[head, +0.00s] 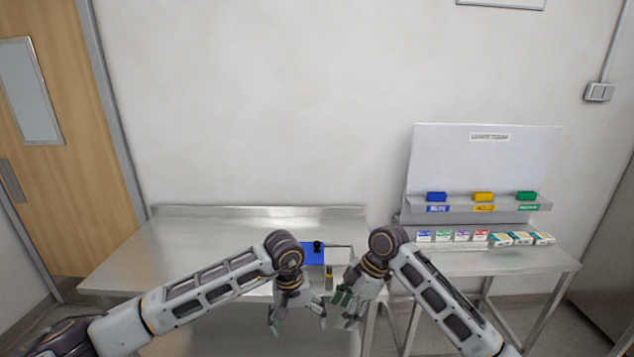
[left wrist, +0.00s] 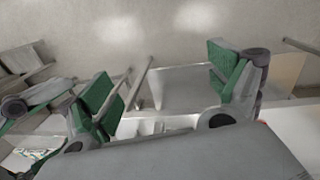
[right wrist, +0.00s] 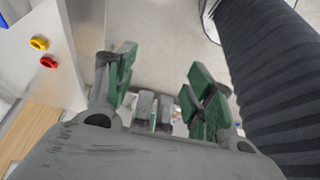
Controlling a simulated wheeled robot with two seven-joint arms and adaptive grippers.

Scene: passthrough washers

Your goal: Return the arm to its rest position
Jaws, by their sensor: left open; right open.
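My left gripper (head: 298,315) hangs in front of the steel table's front edge, fingers pointing down. In the left wrist view its green-padded fingers (left wrist: 165,92) are spread apart with nothing between them. My right gripper (head: 346,302) is close beside it on the right, tilted down and to the left. In the right wrist view its green-padded fingers (right wrist: 160,92) are also apart, with no object held. Both arms reach inward from the lower corners of the head view, so the grippers are near each other.
A blue block-like item (head: 313,257) with a black part lies on the steel table (head: 190,248), partly hidden by my left arm. At right, a rack (head: 485,165) holds blue, yellow and green pieces, with several small boxes (head: 480,237) before it. The left tabletop is clear.

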